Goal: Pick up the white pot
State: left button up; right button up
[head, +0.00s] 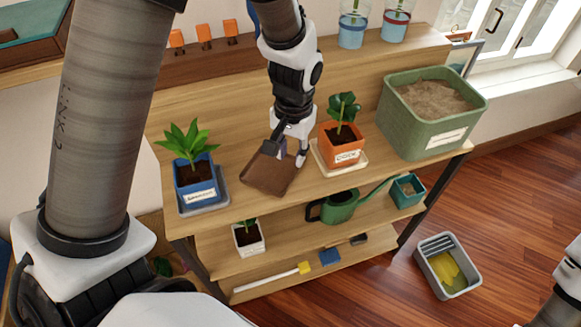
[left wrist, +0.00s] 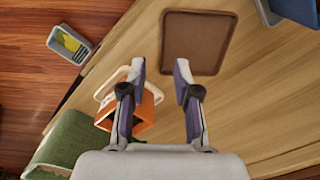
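The white pot (head: 249,240) stands upright on the middle shelf, below the tabletop, with a label on its front and a small green plant whose top is partly hidden by the shelf above. My left gripper (head: 292,155) is above the tabletop, over the brown tray and beside the orange pot, up and to the right of the white pot. In the left wrist view the left gripper (left wrist: 160,70) is open, with nothing between its fingers. The white pot does not show there. Only part of my right arm shows at the right edge of the head view.
An empty brown tray (head: 270,174), an orange pot (head: 342,150) with a plant, a blue pot (head: 196,187) and a green planter (head: 432,112) stand on top. A green watering can (head: 340,207) and a teal pot (head: 407,190) are right of the white pot. A grey bin (head: 446,266) is on the floor.

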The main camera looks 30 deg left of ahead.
aim_at(248, 234)
jog(key=u, duration=1.45)
